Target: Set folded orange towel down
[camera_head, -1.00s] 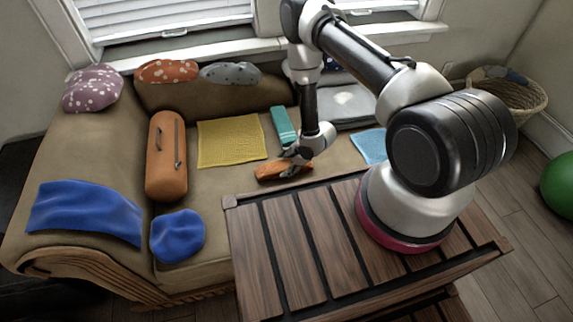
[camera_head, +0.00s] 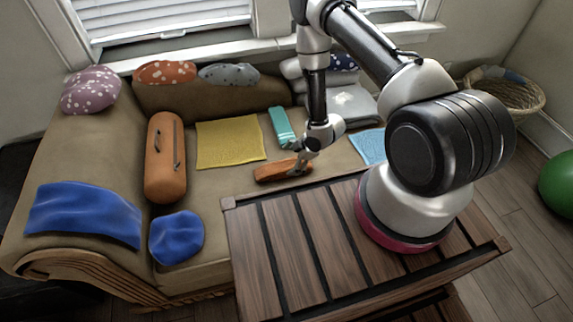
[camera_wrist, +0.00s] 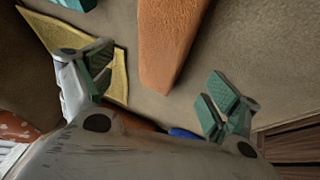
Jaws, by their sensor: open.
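The folded orange towel (camera_head: 277,171) lies on the sofa seat, near the front edge and next to the wooden slatted top. In the wrist view the towel (camera_wrist: 172,40) runs from the top edge down to the gap between the fingers. My gripper (camera_head: 299,168) is over the towel's right end in the head view. In the wrist view my gripper (camera_wrist: 158,88) is open, its green-padded fingers spread wide and apart from the towel's sides. The towel's far end is cut off in that view.
A yellow cloth (camera_head: 230,141) lies behind the towel, a teal item (camera_head: 282,127) farther back, a light blue cloth (camera_head: 369,146) to the right. The wooden slatted top (camera_head: 285,262) is in front. Bare seat surrounds the towel.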

